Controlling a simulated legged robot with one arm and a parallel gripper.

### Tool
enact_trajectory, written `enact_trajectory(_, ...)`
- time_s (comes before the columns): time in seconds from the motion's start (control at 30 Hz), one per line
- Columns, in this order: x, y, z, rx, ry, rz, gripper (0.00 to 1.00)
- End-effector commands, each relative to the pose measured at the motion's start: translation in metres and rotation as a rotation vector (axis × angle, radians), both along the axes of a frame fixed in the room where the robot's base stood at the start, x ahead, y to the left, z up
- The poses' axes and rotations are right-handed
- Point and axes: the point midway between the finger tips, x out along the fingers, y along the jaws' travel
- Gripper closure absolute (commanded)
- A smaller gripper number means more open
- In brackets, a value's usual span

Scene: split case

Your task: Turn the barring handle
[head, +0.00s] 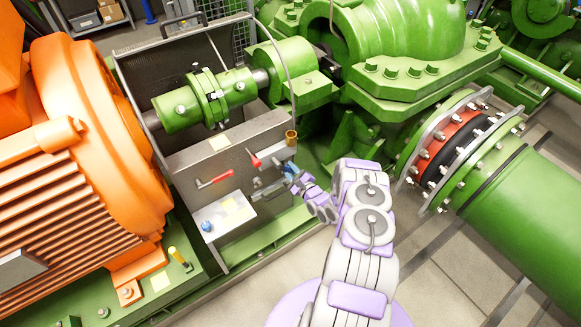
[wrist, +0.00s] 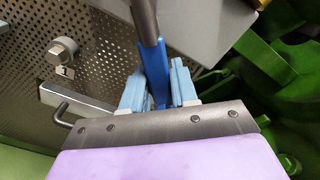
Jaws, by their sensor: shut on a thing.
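A handle with a grey rod and a blue grip (wrist: 156,72) stands in the middle of the wrist view; I take it for the barring handle. My gripper (wrist: 158,85) has its light blue fingers on both sides of the blue grip and is shut on it. In the head view my gripper (head: 294,176) reaches in from the right to the front of the grey machine guard. There the blue grip is small and partly hidden by the gripper and arm. The handle's far end cannot be made out clearly.
The grey guard panel (head: 190,165) carries a red lever (head: 215,180) and a blue knob (head: 207,226). A green coupling (head: 205,100) lies behind it. An orange motor (head: 95,150) is at left, a green pipe (head: 520,200) at right. Floor (head: 450,270) shows at lower right.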

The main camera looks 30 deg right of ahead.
Motion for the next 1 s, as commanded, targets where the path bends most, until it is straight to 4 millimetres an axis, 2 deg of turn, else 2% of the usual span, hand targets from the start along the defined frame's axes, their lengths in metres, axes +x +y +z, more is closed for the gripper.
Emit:
enact_trajectory(0.1, -0.002, 0.009, -0.010, 0.113, 0.013, -0.001, 1.00)
enact_trajectory(0.5, -0.002, 0.030, -0.019, 0.406, 0.024, -0.002, 1.00)
enact_trajectory(1.0, -0.002, 0.038, -0.021, 0.525, 0.026, -0.004, 1.00)
